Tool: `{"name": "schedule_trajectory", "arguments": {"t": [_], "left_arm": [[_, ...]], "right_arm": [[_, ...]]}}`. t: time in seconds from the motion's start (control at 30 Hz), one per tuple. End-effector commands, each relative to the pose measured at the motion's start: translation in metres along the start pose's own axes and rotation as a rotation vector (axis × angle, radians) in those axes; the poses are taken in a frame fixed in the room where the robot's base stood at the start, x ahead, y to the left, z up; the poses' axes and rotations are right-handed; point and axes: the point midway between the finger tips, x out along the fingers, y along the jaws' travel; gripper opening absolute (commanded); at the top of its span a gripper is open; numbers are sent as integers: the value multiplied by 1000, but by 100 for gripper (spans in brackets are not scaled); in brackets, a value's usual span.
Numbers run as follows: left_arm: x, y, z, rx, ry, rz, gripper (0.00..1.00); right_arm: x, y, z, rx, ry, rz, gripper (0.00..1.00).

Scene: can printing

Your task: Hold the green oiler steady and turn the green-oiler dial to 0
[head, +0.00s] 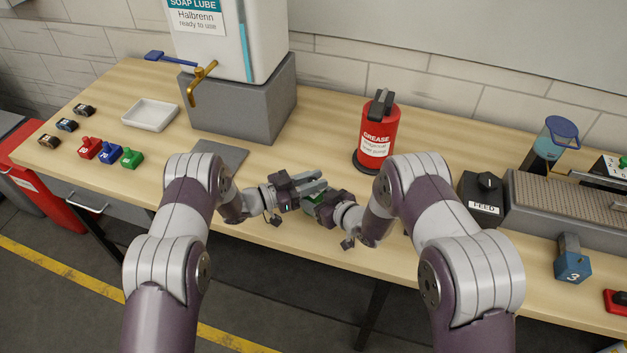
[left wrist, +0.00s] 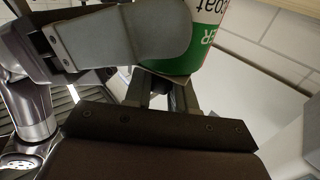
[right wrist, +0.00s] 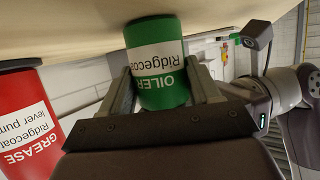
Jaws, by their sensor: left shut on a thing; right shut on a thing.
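The green oiler (head: 314,197) is between my two grippers above the table's front edge, mostly hidden by them in the head view. Its green body and white label show in the right wrist view (right wrist: 158,62), between the fingers of my right gripper (right wrist: 165,88), which is shut on it. The left wrist view shows part of the oiler (left wrist: 212,25) behind a grey finger of the right gripper. My left gripper (left wrist: 163,92) is shut on a small dark part at the oiler's end, seemingly its dial. The dial's number cannot be read.
A red grease can (head: 377,138) stands behind the grippers. A soap lube tank (head: 232,40) with a brass tap sits on a grey block. Red, blue and green blocks (head: 110,150) lie left; a FEED box (head: 482,197) stands right.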

Motion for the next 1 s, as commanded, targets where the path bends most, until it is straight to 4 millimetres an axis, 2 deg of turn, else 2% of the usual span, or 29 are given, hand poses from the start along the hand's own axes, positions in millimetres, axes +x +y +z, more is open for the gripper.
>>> {"name": "schedule_trajectory", "arguments": {"t": [0.43, 1.0], "left_arm": [[1, 1, -1, 1, 2, -239, 0], [0, 1, -1, 3, 1, -287, 0]], "right_arm": [[0, 0, 0, -1, -2, 0, 19], [0, 0, 0, 0, -2, 1, 19]]}}
